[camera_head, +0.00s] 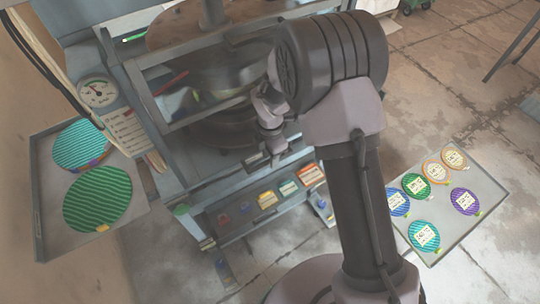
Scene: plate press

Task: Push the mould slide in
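The press (160,137) stands at the upper left, with a clear guard panel framed in grey across its front. Behind and below the panel, a dark round mould (217,134) shows, apparently on the mould slide; the slide's edges are hard to make out. My gripper (272,156) points down at the press's front, right of the dark mould and close to the front rail. My arm hides the right side of the press. The fingers are small and dark against the rail, so I cannot tell whether they touch a handle or are open.
A panel with a gauge (97,92) is on the press's left. A left tray (47,190) holds two striped green-teal discs. A right tray (486,229) holds several labelled coloured discs. A lower shelf (240,226) carries several coloured blocks. Concrete floor lies open at the upper right.

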